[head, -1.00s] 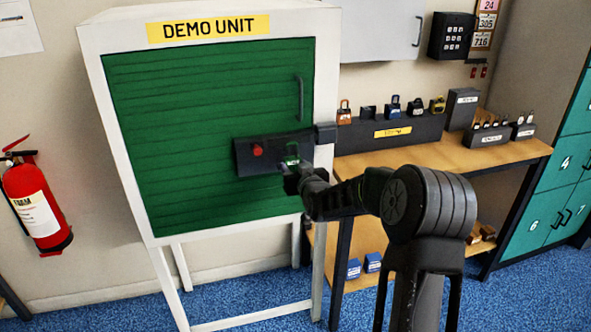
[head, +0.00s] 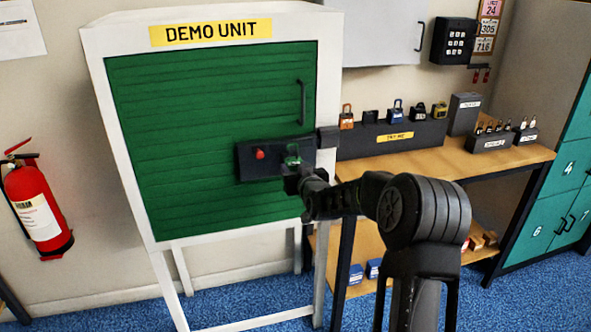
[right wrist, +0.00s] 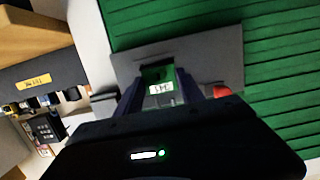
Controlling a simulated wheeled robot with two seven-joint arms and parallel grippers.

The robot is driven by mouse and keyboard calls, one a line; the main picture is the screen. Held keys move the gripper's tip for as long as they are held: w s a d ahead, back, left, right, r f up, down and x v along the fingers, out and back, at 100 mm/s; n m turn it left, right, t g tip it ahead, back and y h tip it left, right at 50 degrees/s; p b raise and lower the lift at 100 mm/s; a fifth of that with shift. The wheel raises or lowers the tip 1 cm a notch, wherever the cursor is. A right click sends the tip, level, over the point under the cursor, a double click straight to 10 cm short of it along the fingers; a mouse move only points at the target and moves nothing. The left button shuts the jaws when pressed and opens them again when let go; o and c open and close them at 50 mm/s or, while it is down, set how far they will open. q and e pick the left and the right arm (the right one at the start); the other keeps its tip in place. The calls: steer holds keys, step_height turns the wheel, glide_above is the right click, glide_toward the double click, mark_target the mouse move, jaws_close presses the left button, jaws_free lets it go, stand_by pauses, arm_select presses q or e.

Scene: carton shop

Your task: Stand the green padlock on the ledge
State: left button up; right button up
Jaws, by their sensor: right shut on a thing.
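The green padlock (head: 292,154) is small and partly hidden by my right gripper (head: 291,168), which is shut on it. In the right wrist view the padlock (right wrist: 161,89) shows its green front with a white label between the fingers. The dark grey ledge (head: 262,168) is fixed across the green slatted door of the demo unit, with a red knob (head: 260,154) on it. The padlock is in front of the ledge's right half. I cannot tell whether it touches the ledge. My left gripper is not in view.
A white post of the demo unit (head: 326,95) stands just right of the ledge. A wooden bench (head: 440,160) at the right carries a dark stand (head: 362,141) with several padlocks. A door handle (head: 302,100) is above the ledge. A fire extinguisher (head: 37,205) hangs at the left.

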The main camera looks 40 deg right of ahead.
steer(key=shift+w+d+b, duration=0.1)
steer(key=shift+w+b, duration=0.25)
steer(key=shift+b, duration=0.05)
steer(key=shift+w+d+r+b, duration=0.1)
steer(key=shift+w+d+b, duration=0.15)
steer(key=shift+w+b, duration=0.35)
stand_by(0.9)
steer(key=shift+w+b, duration=0.1)
steer(key=shift+b, duration=0.25)
stand_by(0.8)
steer(key=shift+f+b, duration=0.25)
steer(key=shift+b, duration=0.4)
stand_by(0.7)
steer(key=o, duration=1.3)
steer(key=shift+o, duration=0.2)
steer(key=shift+f, duration=0.15)
